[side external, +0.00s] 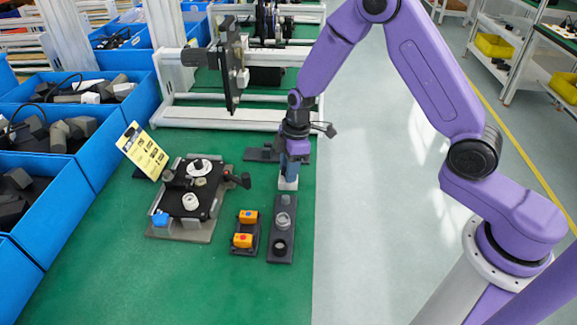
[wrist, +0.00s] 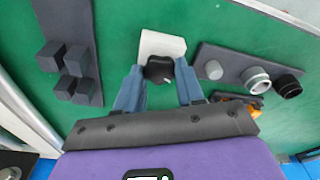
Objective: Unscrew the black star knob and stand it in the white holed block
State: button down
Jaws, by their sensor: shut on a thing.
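My gripper (side external: 290,170) points down at the far right part of the green table. In the wrist view its two blue fingers (wrist: 159,84) are shut on the black star knob (wrist: 159,69). The white holed block (wrist: 161,43) lies right at the knob, partly covered by it. In the side view the white block (side external: 288,184) shows just below the fingertips, and the knob is hidden by the fingers. The block's hole is hidden, and I cannot tell whether the knob sits in it or is held just above it.
A dark holder with round parts (side external: 281,246) stands close in front of the block. A plate with orange pieces (side external: 245,230) and a fixture (side external: 190,205) with a yellow card (side external: 143,151) are to the left. Blue bins (side external: 75,190) line the left edge. The front table is clear.

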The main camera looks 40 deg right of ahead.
jog(key=c, duration=0.6)
grip_release()
jog(key=r, duration=0.5)
jog(key=d+r, duration=0.1)
jog(key=r, duration=0.5)
jog(key=s+d+r, duration=0.1)
jog(key=r, duration=0.5)
jog(key=shift+d, duration=0.25)
jog(key=s+a+r, duration=0.1)
jog(key=s+a, duration=0.1)
jog(key=s, duration=1.4)
jog(key=shift+m+h, duration=0.6)
jog(key=s+d, duration=0.1)
jog(key=s, duration=0.4)
jog(key=s+d, duration=0.2)
jog(key=s, duration=0.3)
jog(key=s+d, duration=0.2)
jog(key=s, duration=0.3)
jog(key=shift+s+d+f, duration=0.2)
jog(key=shift+s+f, duration=0.05)
jog(key=shift+f, duration=0.15)
